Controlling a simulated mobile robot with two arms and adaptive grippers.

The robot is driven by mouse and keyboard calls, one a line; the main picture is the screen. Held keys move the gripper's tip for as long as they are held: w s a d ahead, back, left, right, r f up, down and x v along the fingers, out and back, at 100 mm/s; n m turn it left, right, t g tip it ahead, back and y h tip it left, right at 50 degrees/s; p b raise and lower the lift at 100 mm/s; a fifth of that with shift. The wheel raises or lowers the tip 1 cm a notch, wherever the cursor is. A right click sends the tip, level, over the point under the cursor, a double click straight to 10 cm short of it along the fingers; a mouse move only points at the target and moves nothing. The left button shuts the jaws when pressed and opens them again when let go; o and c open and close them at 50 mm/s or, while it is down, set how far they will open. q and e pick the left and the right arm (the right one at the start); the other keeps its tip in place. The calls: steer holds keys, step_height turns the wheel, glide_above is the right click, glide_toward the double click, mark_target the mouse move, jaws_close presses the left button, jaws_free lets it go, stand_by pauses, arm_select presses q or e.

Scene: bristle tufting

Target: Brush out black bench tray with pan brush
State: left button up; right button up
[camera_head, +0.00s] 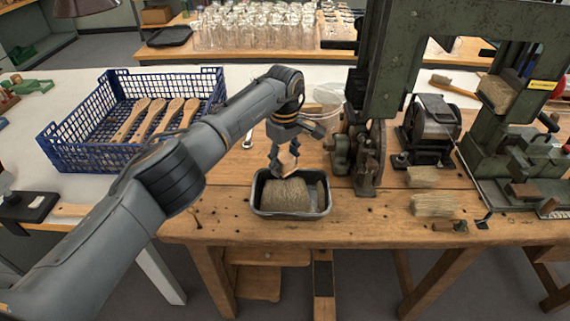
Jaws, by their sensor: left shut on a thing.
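The black bench tray (257,207) sits on the wooden bench near its front edge. A tan bristly mass (284,193) fills much of the tray. My left gripper (286,166) reaches in from the left, pointing down over the back of the tray. It is shut on a small light-wood piece, probably the pan brush (291,163); its lower part and whether it touches the mass cannot be told apart. My right gripper is out of view.
A blue crate (102,157) with several wooden brushes stands at left. A green machine (366,150) rises close right of the tray. Tan bristle bundles (433,206) lie at right. A pale tub (328,94) stands behind. Bare bench lies left of the tray.

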arm_select(q)
steer(key=shift+f, duration=3.7)
